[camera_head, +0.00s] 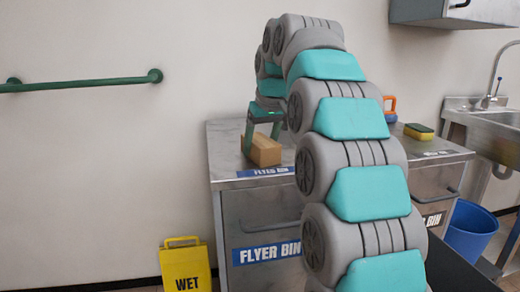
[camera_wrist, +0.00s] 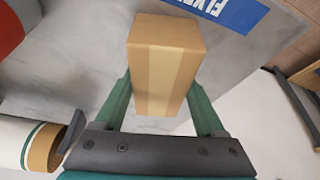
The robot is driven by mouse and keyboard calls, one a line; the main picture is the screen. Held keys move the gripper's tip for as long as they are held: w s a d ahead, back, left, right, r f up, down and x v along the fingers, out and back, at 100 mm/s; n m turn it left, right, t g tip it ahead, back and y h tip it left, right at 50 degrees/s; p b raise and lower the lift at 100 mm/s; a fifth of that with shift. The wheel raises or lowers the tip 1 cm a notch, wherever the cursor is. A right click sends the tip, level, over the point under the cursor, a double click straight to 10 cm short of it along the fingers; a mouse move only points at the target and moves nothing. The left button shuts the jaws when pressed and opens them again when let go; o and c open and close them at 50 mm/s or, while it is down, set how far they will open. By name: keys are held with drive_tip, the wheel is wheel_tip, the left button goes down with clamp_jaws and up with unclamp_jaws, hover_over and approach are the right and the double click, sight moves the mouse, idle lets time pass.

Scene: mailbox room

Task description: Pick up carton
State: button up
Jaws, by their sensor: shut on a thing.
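A small brown carton (camera_head: 263,150) is on or just above the metal top of the flyer bin cabinet, near its left front part. My gripper (camera_head: 262,134) comes down on it from above, with one finger on each side. In the wrist view the carton (camera_wrist: 166,62) sits between the two green fingers of my gripper (camera_wrist: 162,100), which are shut on it. A paler tape strip runs along the carton. I cannot tell whether its underside touches the metal top.
The flyer bin cabinet (camera_head: 228,165) has blue labels. A yellow wet-floor sign (camera_head: 186,268) stands at lower left. A sponge (camera_head: 418,131) and an orange-handled item (camera_head: 390,105) are on the top further right. A sink (camera_head: 495,122) and blue bucket (camera_head: 470,230) are at right.

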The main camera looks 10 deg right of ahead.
drive_tip(key=c, duration=0.3)
drive_tip(key=shift+r, duration=0.1)
drive_tip(key=shift+c, duration=0.2)
